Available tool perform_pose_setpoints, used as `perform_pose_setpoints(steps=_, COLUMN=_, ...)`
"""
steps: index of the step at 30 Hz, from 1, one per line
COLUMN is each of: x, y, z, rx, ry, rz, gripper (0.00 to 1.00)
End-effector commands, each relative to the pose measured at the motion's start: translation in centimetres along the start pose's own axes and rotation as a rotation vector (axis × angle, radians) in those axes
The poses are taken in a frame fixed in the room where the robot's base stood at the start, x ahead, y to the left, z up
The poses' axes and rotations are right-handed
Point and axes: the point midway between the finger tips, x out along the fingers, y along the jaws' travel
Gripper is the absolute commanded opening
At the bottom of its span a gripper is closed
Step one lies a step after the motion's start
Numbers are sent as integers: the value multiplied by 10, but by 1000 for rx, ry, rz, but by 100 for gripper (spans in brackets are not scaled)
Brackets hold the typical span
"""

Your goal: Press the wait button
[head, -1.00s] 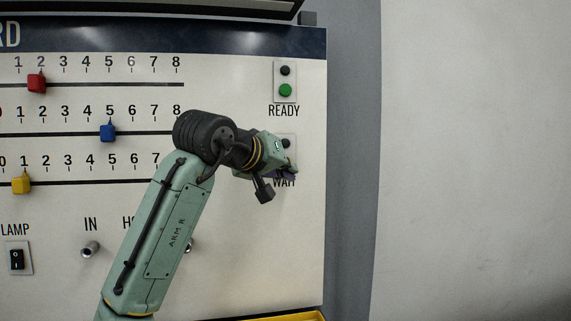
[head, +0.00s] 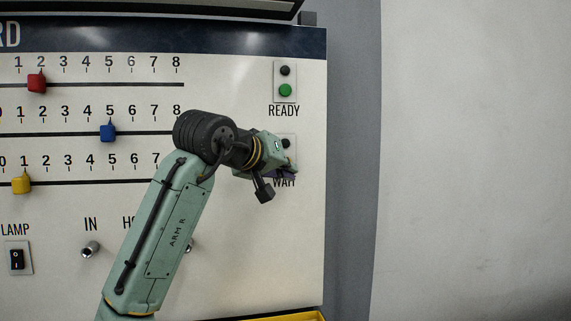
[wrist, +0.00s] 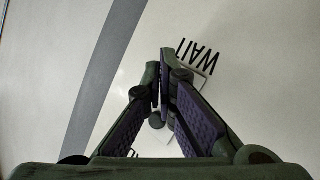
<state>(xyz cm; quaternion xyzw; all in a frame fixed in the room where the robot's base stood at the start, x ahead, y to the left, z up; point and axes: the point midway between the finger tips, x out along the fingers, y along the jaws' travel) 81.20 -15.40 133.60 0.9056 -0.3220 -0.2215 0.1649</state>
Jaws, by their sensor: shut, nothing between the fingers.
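The wait panel (head: 292,138) is a small pale plate on the board, in the head view right of centre, with a dark round spot (head: 286,143) at its upper part. The wait button lower on the plate is hidden behind my gripper (head: 291,171). The WAIT label (head: 284,183) shows partly below my gripper, and upside down in the wrist view (wrist: 197,57). In the wrist view my gripper (wrist: 159,72) is shut and empty, its tips over the plate beside the label. I cannot tell whether the tips touch the button.
The READY panel (head: 285,81) with a green button sits above. Sliders with red (head: 37,83), blue (head: 108,131) and yellow (head: 21,183) knobs lie to the left. A lamp switch (head: 17,259) is at lower left. A plain wall (head: 475,160) stands at right.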

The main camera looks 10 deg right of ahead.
Motion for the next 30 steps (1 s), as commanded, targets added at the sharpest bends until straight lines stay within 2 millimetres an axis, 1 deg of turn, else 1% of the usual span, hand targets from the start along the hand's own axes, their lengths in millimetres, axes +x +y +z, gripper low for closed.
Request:
perform_pose_setpoints(steps=8, x=6, y=-4, z=-4, rx=0, ry=-1, rz=1, gripper=0)
perform_pose_setpoints(steps=17, x=5, y=-4, z=-3, rx=0, ry=0, rz=0, gripper=0)
perform_pose_setpoints(steps=24, x=-1, y=0, z=1, rx=-1, ry=1, rz=0, gripper=0)
perform_pose_setpoints(steps=30, x=-1, y=0, z=1, rx=-1, ry=0, rz=0, gripper=0)
